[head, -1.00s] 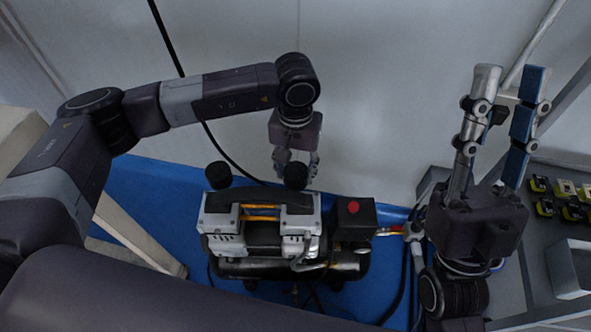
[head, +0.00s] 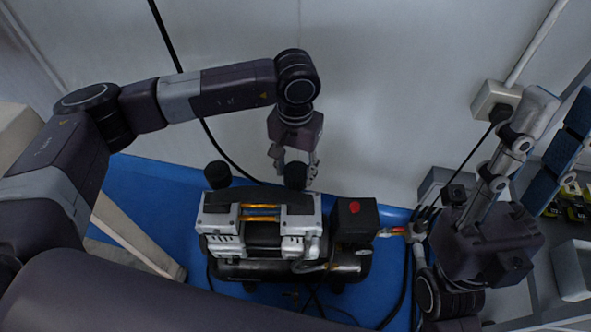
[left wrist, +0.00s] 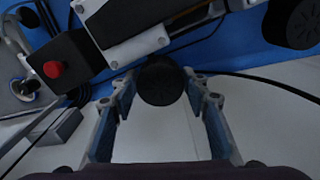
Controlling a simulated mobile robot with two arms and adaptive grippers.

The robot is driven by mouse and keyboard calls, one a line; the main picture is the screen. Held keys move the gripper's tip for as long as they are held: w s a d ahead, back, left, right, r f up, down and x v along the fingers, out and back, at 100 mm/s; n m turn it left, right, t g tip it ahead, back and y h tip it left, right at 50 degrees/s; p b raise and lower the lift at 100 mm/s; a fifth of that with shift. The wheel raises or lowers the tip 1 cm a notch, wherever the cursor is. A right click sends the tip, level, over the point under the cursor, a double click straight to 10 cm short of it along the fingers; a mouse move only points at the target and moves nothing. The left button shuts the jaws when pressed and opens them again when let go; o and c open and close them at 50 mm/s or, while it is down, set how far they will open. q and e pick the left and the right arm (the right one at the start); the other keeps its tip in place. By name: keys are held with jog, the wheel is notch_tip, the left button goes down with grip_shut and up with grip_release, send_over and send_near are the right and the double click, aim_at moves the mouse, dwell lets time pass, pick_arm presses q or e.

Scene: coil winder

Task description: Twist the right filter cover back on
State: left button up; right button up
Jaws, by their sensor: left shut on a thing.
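The compressor (head: 262,235) stands on the blue surface with two round black filter covers at its back. The right filter cover (head: 295,176) sits at the back right of the compressor. My left gripper (head: 296,166) points down at it from behind and is shut on it. The left wrist view shows this black cover (left wrist: 160,82) between the two fingertips. Its underside and seat are hidden. The left filter cover (head: 217,174) stands at the back left, apart from the gripper. My right gripper (head: 561,108) is open and empty at the far right, fingers pointing up.
A black box with a red button (head: 354,219) is on the compressor's right, with a hose fitting (head: 393,232) beside it. A black cable hangs along the wall behind. A wall socket box (head: 493,101) and dark shelf lie at the right.

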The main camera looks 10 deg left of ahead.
pick_arm(q)
jog(key=o, duration=1.3)
notch_tip(320, 180, up, 12)
